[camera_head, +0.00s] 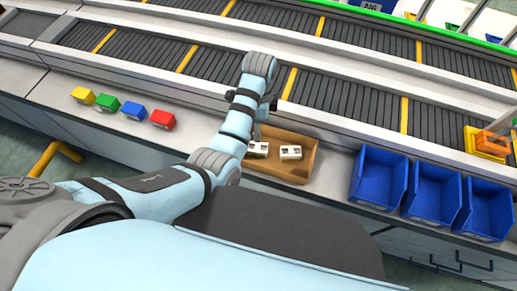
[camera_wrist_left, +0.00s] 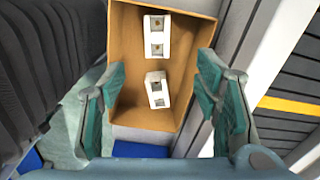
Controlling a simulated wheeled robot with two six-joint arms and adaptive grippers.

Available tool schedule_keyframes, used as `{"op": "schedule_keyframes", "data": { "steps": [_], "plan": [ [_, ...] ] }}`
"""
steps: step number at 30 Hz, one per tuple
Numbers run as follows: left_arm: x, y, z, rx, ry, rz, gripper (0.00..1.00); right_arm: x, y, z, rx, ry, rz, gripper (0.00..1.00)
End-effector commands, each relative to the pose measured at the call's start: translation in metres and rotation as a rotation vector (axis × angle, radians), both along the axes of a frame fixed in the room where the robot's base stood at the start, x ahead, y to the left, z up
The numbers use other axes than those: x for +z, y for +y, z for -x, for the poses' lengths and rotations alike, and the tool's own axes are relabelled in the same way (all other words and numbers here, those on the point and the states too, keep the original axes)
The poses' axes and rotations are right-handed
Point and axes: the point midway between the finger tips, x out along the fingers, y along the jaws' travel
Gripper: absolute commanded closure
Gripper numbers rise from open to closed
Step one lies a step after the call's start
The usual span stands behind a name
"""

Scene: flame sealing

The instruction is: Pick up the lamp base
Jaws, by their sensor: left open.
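Two small white blocks with dark square recesses, apparently the lamp bases, lie apart in an open brown cardboard box (camera_head: 302,172). In the head view the left block (camera_head: 258,149) is partly behind my arm, and the right block (camera_head: 290,152) is clear. In the left wrist view one block (camera_wrist_left: 157,36) is farther up, and the other block (camera_wrist_left: 157,90) is nearer and slightly tilted. My left gripper (camera_wrist_left: 162,74) is open, with its green-padded fingers either side of the nearer block, touching nothing that I can see. My right gripper is not in view.
Yellow, green, blue and red blocks (camera_head: 162,119) stand on the bench to the left. Several blue bins (camera_head: 378,178) stand to the right of the box. Roller conveyors (camera_head: 330,97) run behind. An orange-yellow object (camera_head: 487,142) is at the far right.

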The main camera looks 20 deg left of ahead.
Motion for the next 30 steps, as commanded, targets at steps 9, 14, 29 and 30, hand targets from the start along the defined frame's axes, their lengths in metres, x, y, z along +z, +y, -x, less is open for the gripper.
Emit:
{"op": "schedule_keyframes", "data": {
  "steps": [9, 14, 29, 30],
  "plan": [
    [-0.079, 0.0, 0.001, -0.009, 0.004, 0.0, 0.43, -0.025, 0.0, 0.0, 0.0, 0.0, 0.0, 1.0],
    [-0.099, 0.003, 0.002, -0.007, 0.004, -0.001, 0.43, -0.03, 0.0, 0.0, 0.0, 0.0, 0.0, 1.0],
    [-0.138, 0.008, 0.005, -0.006, 0.0, 0.0, 0.51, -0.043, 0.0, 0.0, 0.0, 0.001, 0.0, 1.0],
    [-0.138, 0.008, 0.005, -0.006, 0.0, 0.0, 0.58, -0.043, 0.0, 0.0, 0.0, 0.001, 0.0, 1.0]
  ]
}}
